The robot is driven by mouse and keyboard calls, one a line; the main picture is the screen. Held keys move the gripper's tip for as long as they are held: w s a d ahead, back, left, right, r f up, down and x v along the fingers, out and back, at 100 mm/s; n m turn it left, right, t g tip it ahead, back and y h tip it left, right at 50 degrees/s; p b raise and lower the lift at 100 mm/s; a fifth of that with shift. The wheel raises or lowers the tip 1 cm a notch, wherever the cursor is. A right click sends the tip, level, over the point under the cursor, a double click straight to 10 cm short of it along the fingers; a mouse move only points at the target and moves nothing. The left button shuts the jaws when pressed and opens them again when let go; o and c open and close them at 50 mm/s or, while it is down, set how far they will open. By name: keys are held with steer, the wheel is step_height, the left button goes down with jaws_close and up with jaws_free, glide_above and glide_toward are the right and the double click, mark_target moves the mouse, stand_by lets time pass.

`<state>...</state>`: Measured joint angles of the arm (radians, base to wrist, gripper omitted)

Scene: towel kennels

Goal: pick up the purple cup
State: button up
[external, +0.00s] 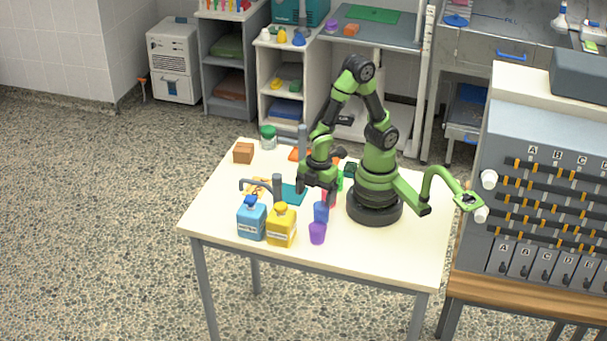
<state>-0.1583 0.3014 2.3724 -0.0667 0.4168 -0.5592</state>
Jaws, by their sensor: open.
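The purple cup (317,233) stands upright near the front edge of the cream table, with nothing touching its front side. A blue cup (321,212) stands just behind it. My gripper (325,200) is open and points down behind the blue cup, apart from the purple cup. A red thing (331,200) shows by the fingers, partly hidden, and I cannot tell whether it lies between them.
A blue bottle (251,219) and a yellow bottle (282,227) stand left of the purple cup. A grey tap-like post (277,187), a teal sheet (294,194), a brown block (243,153) and a green-lidded jar (268,137) are further back. The table's (400,253) front right is clear.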

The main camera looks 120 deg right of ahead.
steer(key=shift+s+a+f+n+g, duration=0.15)
steer(key=shift+f+n, duration=0.25)
steer(key=shift+f, duration=2.05)
steer(key=shift+a+f+n+g, duration=0.1)
steer(key=shift+f+n+g, duration=0.25)
steer(key=shift+f, duration=2.1)
steer(key=shift+s+a+f+n+g, duration=0.1)
steer(key=shift+f+n, duration=0.35)
steer(key=shift+f, duration=2)
steer(key=c, duration=1)
